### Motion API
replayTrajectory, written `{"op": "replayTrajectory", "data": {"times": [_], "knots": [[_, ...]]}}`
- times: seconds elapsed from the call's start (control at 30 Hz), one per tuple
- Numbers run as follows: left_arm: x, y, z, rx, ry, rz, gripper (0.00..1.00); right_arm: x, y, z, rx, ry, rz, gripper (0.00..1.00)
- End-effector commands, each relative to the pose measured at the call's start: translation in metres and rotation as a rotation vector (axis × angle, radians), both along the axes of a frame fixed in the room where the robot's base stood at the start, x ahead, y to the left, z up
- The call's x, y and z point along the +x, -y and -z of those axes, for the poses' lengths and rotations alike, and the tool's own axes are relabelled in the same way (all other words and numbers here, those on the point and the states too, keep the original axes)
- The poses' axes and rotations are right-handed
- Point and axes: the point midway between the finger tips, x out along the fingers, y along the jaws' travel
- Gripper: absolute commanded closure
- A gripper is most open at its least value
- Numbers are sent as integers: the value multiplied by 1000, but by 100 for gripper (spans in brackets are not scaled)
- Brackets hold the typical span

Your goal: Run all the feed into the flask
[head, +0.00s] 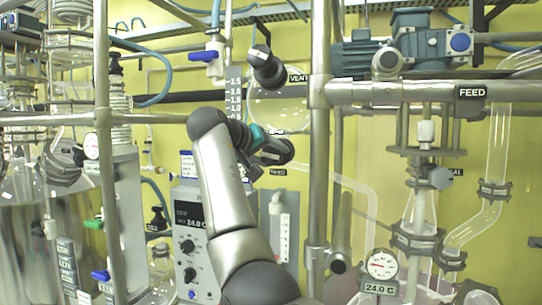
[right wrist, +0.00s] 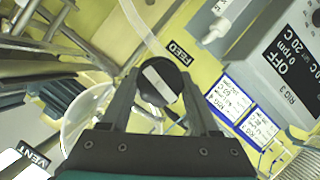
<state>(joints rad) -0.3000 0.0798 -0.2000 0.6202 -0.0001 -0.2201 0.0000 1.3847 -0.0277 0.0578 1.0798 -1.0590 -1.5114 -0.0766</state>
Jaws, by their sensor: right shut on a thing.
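My right gripper (head: 270,150) is shut on the black round feed knob (right wrist: 158,82), its fingers on either side of it in the right wrist view. The knob carries a white bar, slanted in that view. The FEED label (right wrist: 178,52) sits beside it. In the head view the knob (head: 279,151) is partly hidden by the gripper. A clear round vessel (head: 282,112) with a scale (head: 236,98) to its left is above the knob; its liquid level cannot be told. A pale tube (head: 345,182) runs right from below the knob. My left gripper is not in view.
The vent knob (head: 266,68) with its VENT label (head: 298,78) is just above my gripper. A steel post (head: 318,150) stands close on the right. Glassware (head: 420,215) with a dial gauge (head: 382,264) stands at right.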

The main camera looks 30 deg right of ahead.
Motion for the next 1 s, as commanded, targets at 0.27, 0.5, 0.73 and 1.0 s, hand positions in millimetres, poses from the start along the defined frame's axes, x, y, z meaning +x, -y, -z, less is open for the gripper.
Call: {"op": "replayTrajectory", "data": {"times": [0.27,0.5,0.73,1.0], "knots": [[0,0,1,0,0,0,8,0,0,0,173,201,-1,94],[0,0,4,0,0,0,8,0,0,1,320,374,-1,94],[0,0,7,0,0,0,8,-1,0,1,462,540,-1,94],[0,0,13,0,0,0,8,-1,1,1,628,735,0,94]]}}
